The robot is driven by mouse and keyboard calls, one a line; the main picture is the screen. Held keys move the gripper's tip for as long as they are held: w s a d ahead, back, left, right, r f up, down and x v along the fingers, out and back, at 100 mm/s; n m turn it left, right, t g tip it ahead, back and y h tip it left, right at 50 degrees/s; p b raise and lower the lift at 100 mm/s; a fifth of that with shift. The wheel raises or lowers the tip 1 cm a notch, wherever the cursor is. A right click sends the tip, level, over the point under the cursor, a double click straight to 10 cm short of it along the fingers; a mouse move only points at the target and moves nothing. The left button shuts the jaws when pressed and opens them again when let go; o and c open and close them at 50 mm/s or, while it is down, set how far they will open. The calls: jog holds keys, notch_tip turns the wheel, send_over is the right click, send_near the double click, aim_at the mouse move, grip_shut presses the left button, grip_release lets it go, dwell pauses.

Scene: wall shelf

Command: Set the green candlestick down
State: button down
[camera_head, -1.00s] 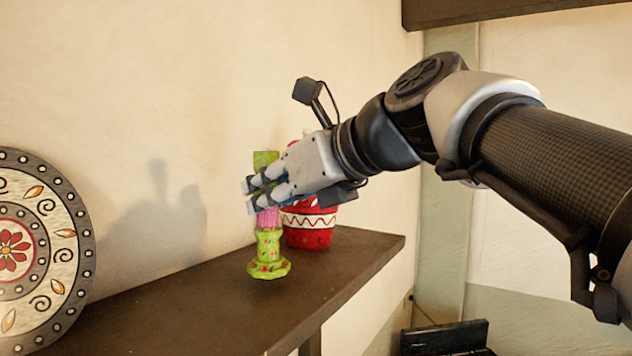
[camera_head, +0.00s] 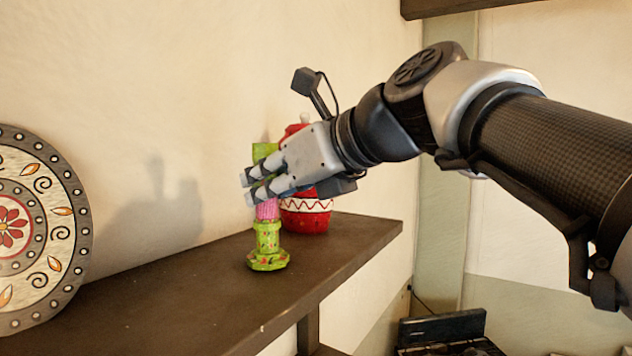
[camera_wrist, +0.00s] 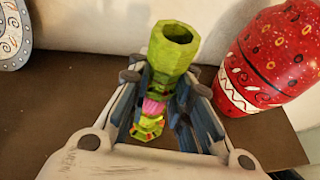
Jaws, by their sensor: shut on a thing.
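The green candlestick (camera_head: 268,238) stands upright over the dark wall shelf, with a pink middle part and a wide green base. Its base looks to be at the shelf surface, but I cannot tell for sure whether it touches. My gripper (camera_head: 254,187) is shut around its upper middle, coming from the right. In the wrist view, the candlestick's hollow top (camera_wrist: 178,38) rises between the two fingers, and its base shows below. The fingers hide part of its middle in the head view.
A red patterned jar (camera_head: 305,216) stands close behind and right of the candlestick; it also shows in the wrist view (camera_wrist: 270,62). A round decorated plate (camera_head: 70,235) leans at the left. The shelf (camera_head: 190,300) is clear between plate and candlestick. The wall is behind.

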jog(key=shift+f, duration=0.25)
jog(key=c, duration=1.4)
grip_release()
jog(key=shift+o, duration=0.2)
jog(key=shift+d, duration=0.1)
jog(key=v, duration=1.1)
jog(key=s+d+f+n+g+h+b, duration=0.1)
jog(key=s+d+f+n+h+b, duration=0.2)
jog(key=f, duration=2)
jog(key=s+d+f+n+g+h+b, duration=0.1)
jog(key=s+d+f+n+h+b, duration=0.3)
jog(key=f+n+b, duration=1)
jog(key=s+d+f+n+g+h+b, duration=0.2)
jog(key=s+d+f+n+b, duration=0.6)
jog(key=f, duration=2.5)
jog(key=s+n+h+b, duration=0.1)
jog(key=s+b, duration=0.1)
jog(key=b, duration=0.2)
jog(key=shift+f, duration=0.2)
